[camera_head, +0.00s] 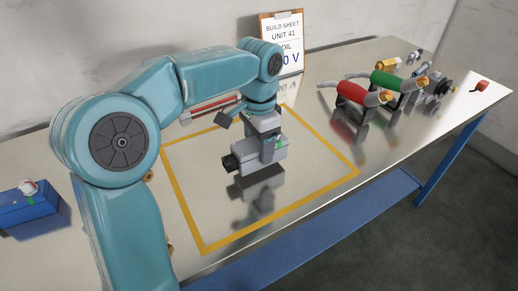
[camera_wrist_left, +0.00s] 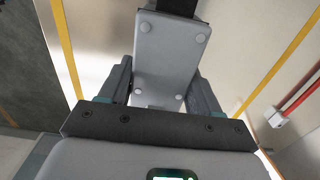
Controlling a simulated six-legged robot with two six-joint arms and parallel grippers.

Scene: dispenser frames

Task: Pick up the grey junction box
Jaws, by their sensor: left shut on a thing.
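The grey junction box (camera_head: 246,153) is over the yellow-outlined area of the table, with a black fitting on its left end. My left gripper (camera_head: 268,150) reaches down onto it from above and is shut on it. In the left wrist view the box (camera_wrist_left: 170,55), with screws at its corners, sits between the two fingers of the gripper (camera_wrist_left: 162,92). A dark shape and reflection lie below the box in the head view; the exact gap to the table is hard to tell. My right gripper is not in view.
A yellow outline (camera_head: 204,251) marks the shiny table. A build sheet (camera_head: 284,40) stands behind. Red (camera_head: 358,106) and green (camera_head: 390,82) tool-like items stand at right. A blue box (camera_head: 28,210) sits at left. Red and grey rods lie behind my arm.

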